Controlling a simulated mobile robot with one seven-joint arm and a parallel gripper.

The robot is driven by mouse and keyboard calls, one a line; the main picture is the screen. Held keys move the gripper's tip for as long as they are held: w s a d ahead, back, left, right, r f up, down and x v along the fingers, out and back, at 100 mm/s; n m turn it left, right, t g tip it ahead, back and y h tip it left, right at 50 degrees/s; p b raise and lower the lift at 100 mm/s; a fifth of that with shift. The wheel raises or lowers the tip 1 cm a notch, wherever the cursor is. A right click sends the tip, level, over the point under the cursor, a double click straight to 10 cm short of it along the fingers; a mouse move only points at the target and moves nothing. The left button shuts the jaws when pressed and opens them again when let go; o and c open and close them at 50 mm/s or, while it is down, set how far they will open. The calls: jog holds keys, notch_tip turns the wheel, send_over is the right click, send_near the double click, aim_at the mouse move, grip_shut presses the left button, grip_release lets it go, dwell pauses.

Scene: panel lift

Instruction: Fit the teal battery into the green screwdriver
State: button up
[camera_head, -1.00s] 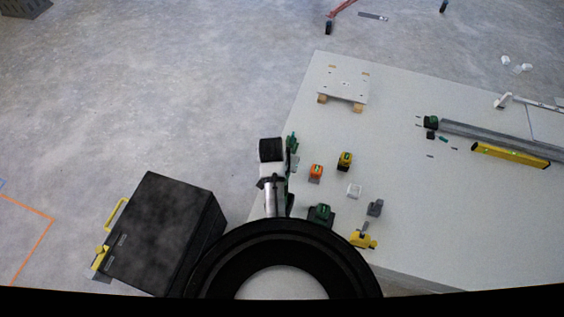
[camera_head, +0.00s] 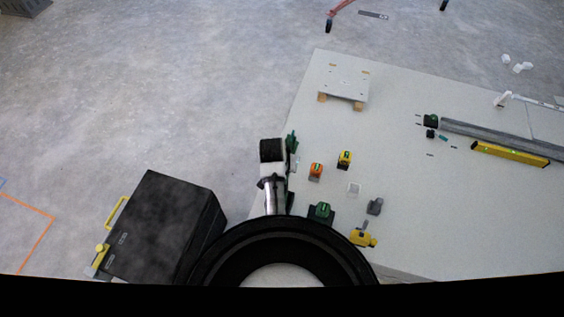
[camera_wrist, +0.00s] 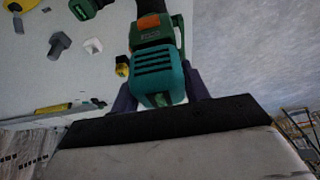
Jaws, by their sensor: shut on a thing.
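In the wrist view the teal battery (camera_wrist: 158,78) is between the two fingers of my gripper (camera_wrist: 160,92), which is shut on it. A green tool body with an orange part, seemingly the green screwdriver (camera_wrist: 152,34), lies directly beyond the battery, in line with it. The two look touching or very close; I cannot tell whether the battery is seated. In the head view a green part (camera_head: 292,142) shows beside my arm at the table's left edge. My gripper and the battery are mostly hidden there by my arm.
On the white table (camera_head: 400,110) stand an orange-topped block (camera_head: 316,171), a yellow-topped block (camera_head: 345,158), a green-topped block (camera_head: 321,211), a white cube (camera_head: 354,189), a grey piece (camera_head: 375,206) and a yellow tool (camera_head: 362,238). A black case (camera_head: 165,235) is at left.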

dwell(0.4)
jog(key=o, duration=1.2)
jog(key=shift+c, duration=0.2)
jog(key=b+v, duration=0.2)
jog(key=v, duration=1.2)
